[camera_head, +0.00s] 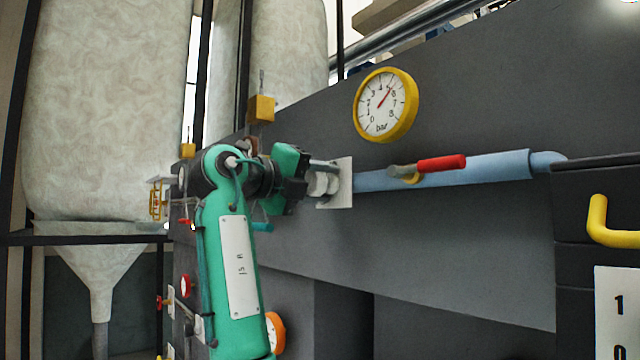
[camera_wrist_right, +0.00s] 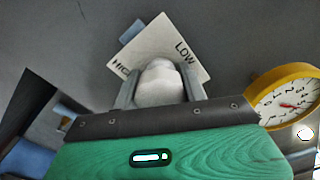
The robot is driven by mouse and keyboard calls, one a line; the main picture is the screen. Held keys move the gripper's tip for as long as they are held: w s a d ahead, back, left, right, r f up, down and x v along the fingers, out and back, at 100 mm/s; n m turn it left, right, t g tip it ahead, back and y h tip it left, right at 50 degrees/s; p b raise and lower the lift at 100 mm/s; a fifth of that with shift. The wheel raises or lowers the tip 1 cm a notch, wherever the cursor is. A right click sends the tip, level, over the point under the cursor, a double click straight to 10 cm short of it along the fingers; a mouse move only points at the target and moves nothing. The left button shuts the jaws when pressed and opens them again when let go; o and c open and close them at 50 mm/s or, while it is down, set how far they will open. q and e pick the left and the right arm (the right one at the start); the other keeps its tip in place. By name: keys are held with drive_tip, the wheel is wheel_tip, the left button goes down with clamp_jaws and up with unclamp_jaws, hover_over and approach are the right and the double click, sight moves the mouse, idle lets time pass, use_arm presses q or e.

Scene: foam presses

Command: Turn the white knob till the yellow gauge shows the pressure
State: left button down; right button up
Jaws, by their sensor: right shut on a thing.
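The white knob (camera_head: 318,184) sticks out from a white plate (camera_head: 341,183) on the dark grey panel. It also shows in the right wrist view (camera_wrist_right: 160,84), where the plate (camera_wrist_right: 185,42) reads LOW and HIGH. My right gripper (camera_head: 322,180) is shut on the knob, with one finger on each side of it in the right wrist view (camera_wrist_right: 160,90). The yellow gauge (camera_head: 385,105) is above and right of the knob. Its red needle points up and right, near the 5 of the bar scale. My left gripper is not in view.
A blue pipe (camera_head: 475,172) with a red-handled valve (camera_head: 441,163) runs right of the knob. A yellow handle (camera_head: 606,224) sticks out at the right edge.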

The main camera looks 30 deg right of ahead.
drive_tip(key=o, duration=1)
drive_tip(key=shift+f, duration=0.1)
drive_tip(key=shift+a+b, duration=0.3)
drive_tip(key=shift+a, duration=0.15)
drive_tip(key=s+a+b, duration=0.1)
drive_tip(key=a+b, duration=0.3)
drive_tip(key=a, duration=0.9)
drive_tip(key=shift+d, duration=0.1)
